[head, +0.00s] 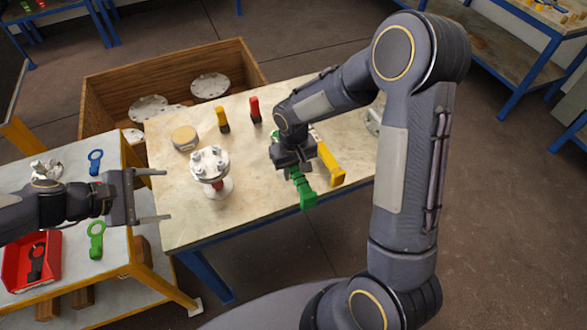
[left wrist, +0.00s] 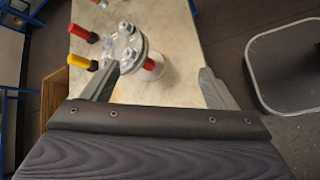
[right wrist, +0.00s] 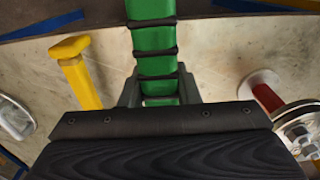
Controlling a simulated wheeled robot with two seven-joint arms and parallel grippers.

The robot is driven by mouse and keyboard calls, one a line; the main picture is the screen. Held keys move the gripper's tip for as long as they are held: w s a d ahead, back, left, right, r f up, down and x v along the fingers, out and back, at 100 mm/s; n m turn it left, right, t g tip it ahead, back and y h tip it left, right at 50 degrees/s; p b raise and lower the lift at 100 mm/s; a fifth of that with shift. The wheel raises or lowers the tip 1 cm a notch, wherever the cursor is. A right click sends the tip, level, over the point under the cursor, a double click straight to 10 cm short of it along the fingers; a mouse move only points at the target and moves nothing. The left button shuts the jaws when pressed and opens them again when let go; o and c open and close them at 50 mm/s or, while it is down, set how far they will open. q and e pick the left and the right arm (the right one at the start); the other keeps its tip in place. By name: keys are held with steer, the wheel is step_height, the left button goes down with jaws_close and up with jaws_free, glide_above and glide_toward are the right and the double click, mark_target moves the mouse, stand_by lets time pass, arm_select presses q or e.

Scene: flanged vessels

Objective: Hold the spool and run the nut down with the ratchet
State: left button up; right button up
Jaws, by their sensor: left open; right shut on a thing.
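The flanged spool (head: 211,168) stands upright on the table, with a white bolted top flange and a red neck; nuts and bolts show on the flange. In the left wrist view the spool (left wrist: 126,45) is beyond my left fingers. My left gripper (head: 150,195) is open and empty, left of the spool and apart from it. My right gripper (head: 294,172) is shut on a green handle (head: 307,194) with dark bands, right of the spool; the handle also shows in the right wrist view (right wrist: 155,45). The handle's far end is hidden, so I cannot tell whether it is the ratchet.
A yellow tool (head: 330,165) lies beside the green handle. A yellow-handled tool (head: 222,120), a red-handled tool (head: 255,109) and a tan round disc (head: 184,138) are at the back. A wooden crate (head: 165,68) holds flanges. A side cart (head: 140,252) carries ring wrenches and a red tray (head: 18,278).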

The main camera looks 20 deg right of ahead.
arm_select(q)
steer(key=w+d+f+n+h, duration=0.1)
steer(key=w+f+n, duration=0.1)
steer(key=f+n, duration=0.1)
steer(key=w+f+n+t+h+b, duration=0.1)
steer(key=w+f+n, duration=0.2)
steer(key=f, duration=0.2)
steer(key=w+d+f+n+t+h+b, duration=0.1)
steer(key=w+f+n, duration=0.1)
steer(key=f, duration=0.2)
steer(key=shift+w+d+n, duration=0.3)
steer(key=shift+w+n, duration=0.05)
steer(key=shift+n, duration=0.05)
steer(key=shift+w+d+f+n+t+h, duration=0.2)
steer(key=shift+w+f+n+t+h, duration=0.1)
steer(key=shift+f, duration=0.1)
steer(key=b, duration=0.4)
glide_above(211, 191)
step_height(211, 191, down, 3)
steer(key=shift+r, duration=0.2)
arm_select(e)
step_height(211, 191, down, 6)
steer(key=shift+f, duration=0.1)
arm_select(q)
steer(key=shift+x, duration=0.75)
arm_select(e)
steer(key=shift+f, duration=0.25)
arm_select(q)
steer(key=shift+w+r, duration=0.1)
steer(key=shift+c, duration=0.3)
